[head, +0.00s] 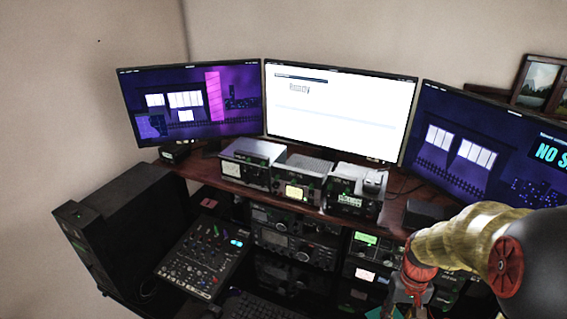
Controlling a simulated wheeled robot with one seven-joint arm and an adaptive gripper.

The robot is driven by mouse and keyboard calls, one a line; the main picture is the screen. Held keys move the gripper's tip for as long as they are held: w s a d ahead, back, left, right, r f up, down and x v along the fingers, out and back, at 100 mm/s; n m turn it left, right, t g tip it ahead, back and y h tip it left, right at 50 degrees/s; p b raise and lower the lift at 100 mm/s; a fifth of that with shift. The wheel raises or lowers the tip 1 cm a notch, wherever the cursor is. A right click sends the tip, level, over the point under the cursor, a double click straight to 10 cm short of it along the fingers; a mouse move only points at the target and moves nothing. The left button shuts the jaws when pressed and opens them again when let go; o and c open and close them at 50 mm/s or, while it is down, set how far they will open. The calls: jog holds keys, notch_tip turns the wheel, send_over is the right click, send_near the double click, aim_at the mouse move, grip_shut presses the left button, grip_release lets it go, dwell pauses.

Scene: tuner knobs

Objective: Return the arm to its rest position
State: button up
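My arm, with a yellow sleeve (465,240) and a red joint (507,266), reaches in from the lower right. My gripper (405,306) hangs at its end, below an orange-red wrist part, in front of the lower right radios. Its fingertips are small, dark and partly cut by the bottom edge, so I cannot tell whether they are open or shut. No held object can be made out. The stacked radios (295,248) with knobs and lit displays are left of the gripper. Any gap between the gripper and the right radios (364,256) is unclear.
A mixer (205,257) and a dark case (130,228) stand at left. A keyboard (262,305) lies at the bottom. Picture frames (540,83) stand at upper right.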

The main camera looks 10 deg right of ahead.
jog(key=s+a+r+n+t, duration=0.1)
jog(key=s+a+r+t, duration=0.2)
jog(key=a+r, duration=0.5)
jog(key=s+a+r+n+t, duration=0.2)
jog(key=a+r, duration=0.7)
jog(key=r, duration=0.5)
jog(key=shift+s+r+t+b, duration=0.15)
jog(key=shift+s+t+b, duration=0.3)
jog(key=shift+s+t, duration=0.45)
jog(key=shift+s, duration=0.1)
